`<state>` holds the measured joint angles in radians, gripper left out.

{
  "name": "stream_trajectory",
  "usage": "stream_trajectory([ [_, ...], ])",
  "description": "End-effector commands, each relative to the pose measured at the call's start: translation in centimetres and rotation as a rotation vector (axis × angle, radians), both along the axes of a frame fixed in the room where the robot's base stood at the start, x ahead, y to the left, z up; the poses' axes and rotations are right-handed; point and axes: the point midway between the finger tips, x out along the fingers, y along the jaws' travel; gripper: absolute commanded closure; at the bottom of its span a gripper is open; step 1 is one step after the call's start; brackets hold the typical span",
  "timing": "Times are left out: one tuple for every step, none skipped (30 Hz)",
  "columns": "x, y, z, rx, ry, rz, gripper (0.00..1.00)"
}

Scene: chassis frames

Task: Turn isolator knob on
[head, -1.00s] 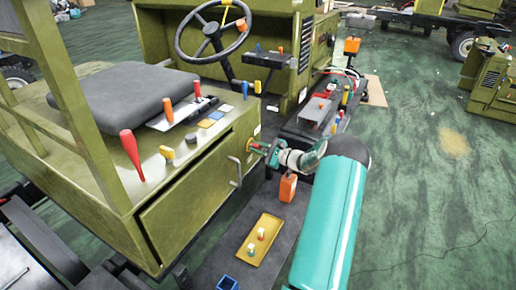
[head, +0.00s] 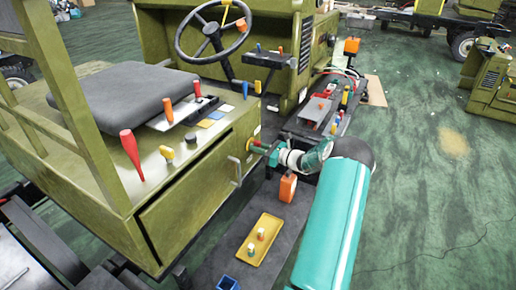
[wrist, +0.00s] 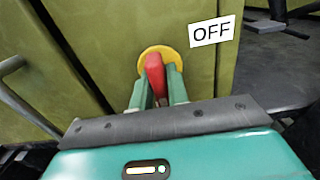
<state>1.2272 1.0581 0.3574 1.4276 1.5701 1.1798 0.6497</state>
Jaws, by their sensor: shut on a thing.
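The isolator knob (wrist: 154,68) is a red handle on a round yellow base (wrist: 172,53), mounted on the olive side panel of the vehicle. A white label (wrist: 212,32) reading OFF is to the right of the knob in the wrist view. My gripper (wrist: 158,92) has its two green fingers on either side of the red handle and is shut on it. In the head view my gripper (head: 268,152) reaches the panel's front corner, and the knob is mostly hidden behind it.
A grey bar handle (head: 235,170) stands out from the panel left of my gripper. An orange box (head: 288,188) and a yellow tray (head: 259,240) with small pegs are on the dark deck below. The green floor to the right is open.

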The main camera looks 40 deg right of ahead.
Motion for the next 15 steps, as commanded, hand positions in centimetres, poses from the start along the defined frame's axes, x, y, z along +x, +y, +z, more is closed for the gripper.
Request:
stream_trajectory([
  [-0.06,-0.04,-0.04,0.006,0.002,-0.001,1.0],
  [-0.06,-0.04,-0.04,0.009,0.003,-0.001,1.0],
  [-0.06,-0.04,-0.04,0.011,0.003,-0.001,1.0],
  [-0.06,-0.04,-0.04,0.012,0.004,-0.001,1.0],
  [-0.06,-0.04,-0.04,0.012,0.004,-0.001,1.0],
  [-0.07,-0.04,-0.04,0.013,0.005,-0.001,1.0],
  [-0.06,-0.04,-0.04,0.013,0.005,-0.001,1.0],
  [-0.06,-0.04,-0.04,0.013,0.005,-0.001,1.0],
  [-0.06,-0.04,-0.05,0.012,0.005,-0.001,1.0],
  [-0.06,-0.04,-0.05,0.012,0.005,-0.001,1.0],
  [-0.06,-0.04,-0.05,0.012,0.005,-0.001,1.0],
  [-0.07,-0.04,-0.05,0.012,0.005,-0.001,1.0],
  [-0.07,-0.04,-0.05,0.012,0.005,-0.001,1.0],
  [-0.07,-0.04,-0.05,0.012,0.005,-0.001,0.82],
  [-0.07,-0.04,-0.05,0.011,0.004,-0.001,0.74],
])
